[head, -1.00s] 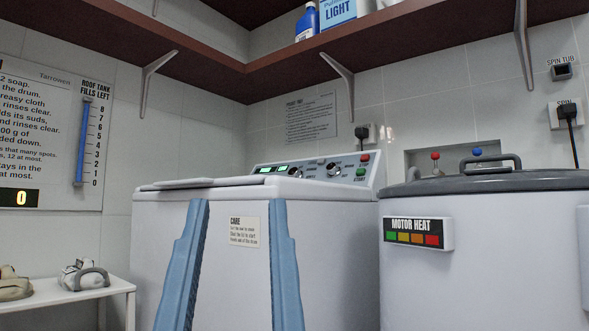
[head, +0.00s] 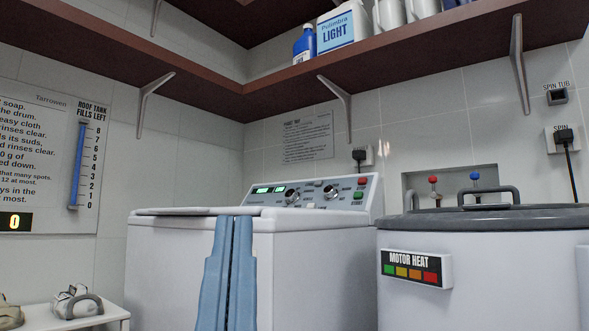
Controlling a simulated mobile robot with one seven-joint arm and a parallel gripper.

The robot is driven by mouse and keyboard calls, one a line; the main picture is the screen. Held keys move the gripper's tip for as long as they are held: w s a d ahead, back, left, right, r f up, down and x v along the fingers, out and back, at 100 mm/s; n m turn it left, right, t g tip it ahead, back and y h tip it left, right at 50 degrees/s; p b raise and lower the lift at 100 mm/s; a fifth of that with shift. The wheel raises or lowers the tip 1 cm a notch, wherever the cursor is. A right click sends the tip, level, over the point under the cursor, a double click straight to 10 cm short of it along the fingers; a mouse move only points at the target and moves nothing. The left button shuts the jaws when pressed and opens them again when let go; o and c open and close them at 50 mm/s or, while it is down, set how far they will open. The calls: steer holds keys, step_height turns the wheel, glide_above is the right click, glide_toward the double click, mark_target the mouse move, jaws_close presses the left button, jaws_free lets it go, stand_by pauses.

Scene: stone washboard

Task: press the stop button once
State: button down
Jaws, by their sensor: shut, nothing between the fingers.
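The red button (head: 361,181) is small and round, at the right end of the washer's slanted control panel (head: 330,187). The red button's own label is too small to read. My gripper (head: 233,219) shows as two blue fingers side by side, pointing up in front of the washer's front face (head: 170,270). It is shut and empty. In the picture its tips are below and left of both buttons, apart from them. The fingers hide part of the washer's front.
The washer's lid (head: 190,211) lies closed on top. The spin tub (head: 480,260) with its grey lid and handle stands at the right. A brown shelf (head: 410,55) with a bottle and boxes overhangs the back. A white bench (head: 115,315) stands at lower left.

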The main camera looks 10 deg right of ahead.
step_height(320, 180, up, 66)
steer(key=p, duration=6.4)
